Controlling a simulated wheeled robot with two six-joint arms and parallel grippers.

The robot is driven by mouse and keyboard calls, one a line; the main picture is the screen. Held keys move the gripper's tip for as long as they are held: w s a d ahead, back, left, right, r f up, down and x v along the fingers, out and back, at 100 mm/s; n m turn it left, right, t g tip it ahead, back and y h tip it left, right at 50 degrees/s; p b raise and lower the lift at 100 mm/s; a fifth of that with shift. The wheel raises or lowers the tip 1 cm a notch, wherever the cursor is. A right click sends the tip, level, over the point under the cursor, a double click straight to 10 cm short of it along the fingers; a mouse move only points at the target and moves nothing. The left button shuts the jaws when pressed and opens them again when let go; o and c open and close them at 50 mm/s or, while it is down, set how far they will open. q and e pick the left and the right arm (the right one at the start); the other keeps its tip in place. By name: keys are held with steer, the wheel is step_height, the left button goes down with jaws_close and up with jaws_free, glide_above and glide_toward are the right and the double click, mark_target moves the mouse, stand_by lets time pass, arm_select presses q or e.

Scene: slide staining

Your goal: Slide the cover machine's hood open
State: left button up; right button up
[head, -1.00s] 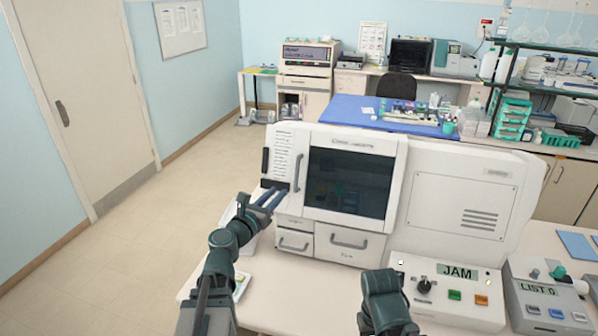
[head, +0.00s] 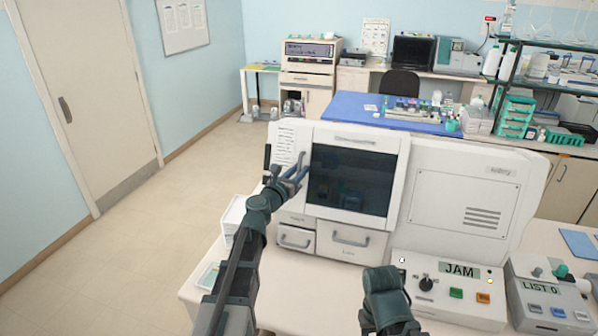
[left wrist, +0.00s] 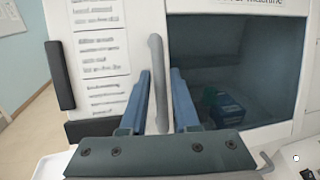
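The cover machine (head: 460,190) is a large white cabinet on the front bench. Its hood, with a dark window (head: 352,182), is down over the front. A grey vertical handle (left wrist: 159,80) stands beside the window's left edge. My left gripper (head: 297,170) is at this handle. In the left wrist view its two blue fingers (left wrist: 162,92) are apart, one on each side of the handle's lower part, with gaps showing. A blue-green item (left wrist: 225,108) shows dimly behind the window. Of my right arm only a dark link shows at the bottom; its fingers are not visible.
A control box reading JAM (head: 450,285) stands in front of the machine, and a LIST 0 box (head: 548,300) is to its right. Drawers (head: 350,240) sit below the window. A white tray (head: 234,215) lies left of the machine. Open floor is at the left.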

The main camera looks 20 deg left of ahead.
arm_select(q)
steer(key=shift+c, duration=0.3)
jaws_close()
stand_by(1.1)
